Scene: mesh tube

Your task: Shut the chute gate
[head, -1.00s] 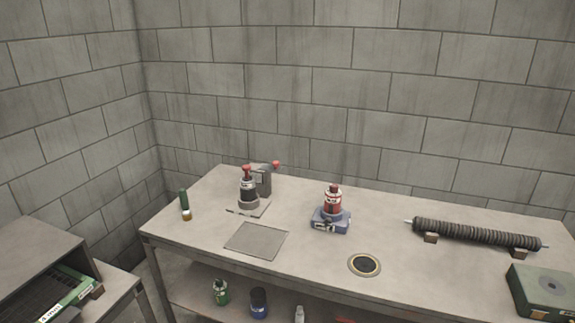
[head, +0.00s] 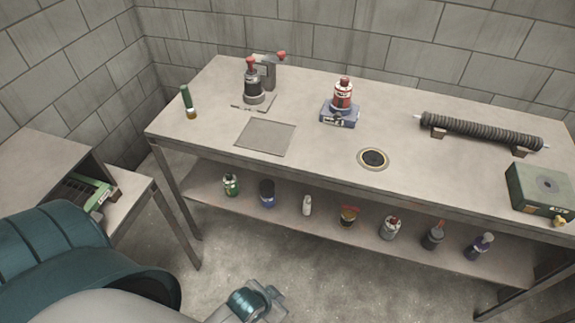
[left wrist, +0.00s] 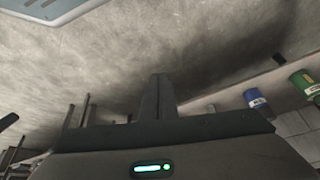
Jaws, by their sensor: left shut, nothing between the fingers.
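I cannot tell for sure which part is the chute gate. A round dark opening with a pale yellow rim (head: 373,159) is set in the bench top, and a flat grey square plate (head: 266,137) lies left of it. My left gripper (head: 268,296) is low in front of the bench, at the bottom of the head view, away from both. In the left wrist view its fingers (left wrist: 158,95) are together and empty, with floor behind them. My right gripper is not in view.
The bench (head: 215,95) carries a red-knobbed device (head: 253,82), a red bottle on a blue base (head: 342,97), a dark ribbed tube (head: 480,131) and a green box (head: 541,190). Several bottles stand on the lower shelf (head: 330,227). A side table (head: 45,165) stands left.

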